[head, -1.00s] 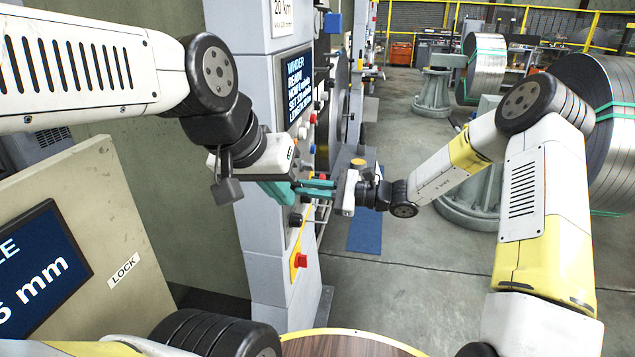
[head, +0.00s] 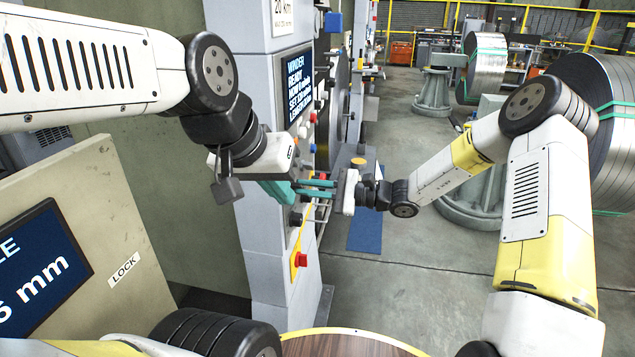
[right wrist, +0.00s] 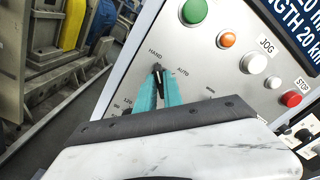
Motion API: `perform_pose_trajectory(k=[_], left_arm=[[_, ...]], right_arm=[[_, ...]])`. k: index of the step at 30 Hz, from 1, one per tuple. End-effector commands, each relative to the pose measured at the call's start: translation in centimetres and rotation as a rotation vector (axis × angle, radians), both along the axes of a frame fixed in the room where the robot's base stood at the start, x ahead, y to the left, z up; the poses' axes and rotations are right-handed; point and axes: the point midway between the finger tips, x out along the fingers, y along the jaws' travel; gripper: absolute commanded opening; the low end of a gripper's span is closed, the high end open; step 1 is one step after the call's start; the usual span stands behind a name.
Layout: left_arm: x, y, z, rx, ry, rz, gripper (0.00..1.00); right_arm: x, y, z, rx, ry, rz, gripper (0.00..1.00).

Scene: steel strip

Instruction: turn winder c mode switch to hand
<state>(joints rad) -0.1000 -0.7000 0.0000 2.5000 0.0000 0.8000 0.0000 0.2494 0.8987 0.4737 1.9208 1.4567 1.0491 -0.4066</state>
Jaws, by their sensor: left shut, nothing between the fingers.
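The winder's mode switch (right wrist: 158,70) is a small dark knob on the grey panel, between the printed words HAND and AUTO in the right wrist view. My right gripper (right wrist: 160,82) has its two teal fingers closed on either side of the knob, with a narrow dark gap between them. The fingers partly hide the knob, so its exact pointing is hard to tell. In the head view my right gripper (head: 305,187) reaches the panel from the right. My left gripper (head: 283,194) is shut and empty in front of the panel, partly covering that area.
The panel carries a green button (right wrist: 194,11), an orange lamp (right wrist: 228,39), a white JOG button (right wrist: 256,64) and a red STOP button (right wrist: 291,99). A red button on yellow (head: 301,260) sits lower.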

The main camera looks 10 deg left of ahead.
Motion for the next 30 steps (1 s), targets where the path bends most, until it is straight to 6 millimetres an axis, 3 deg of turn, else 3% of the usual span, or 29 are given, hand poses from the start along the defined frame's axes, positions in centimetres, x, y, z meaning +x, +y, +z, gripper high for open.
perform_pose_trajectory(k=[1,3,14,24,30], left_arm=[[0.0,0.0,0.0,0.0,0.0,0.0,0.0],[0.0,0.0,0.0,0.0,0.0,0.0,0.0],[0.0,0.0,0.0,0.0,0.0,0.0,0.0],[0.0,0.0,0.0,0.0,0.0,0.0,0.0],[0.0,0.0,0.0,0.0,0.0,0.0,0.0]], right_arm=[[0.1,-0.1,-0.1,-0.003,0.0,-0.002,0.21],[0.1,-0.1,-0.1,-0.003,0.0,-0.001,0.33],[0.0,-0.4,0.0,-0.001,0.0,-0.001,0.33],[-0.1,-5.7,-0.1,-0.002,0.001,-0.004,0.33],[-0.2,-7.6,-0.1,-0.001,0.0,-0.002,0.33]])
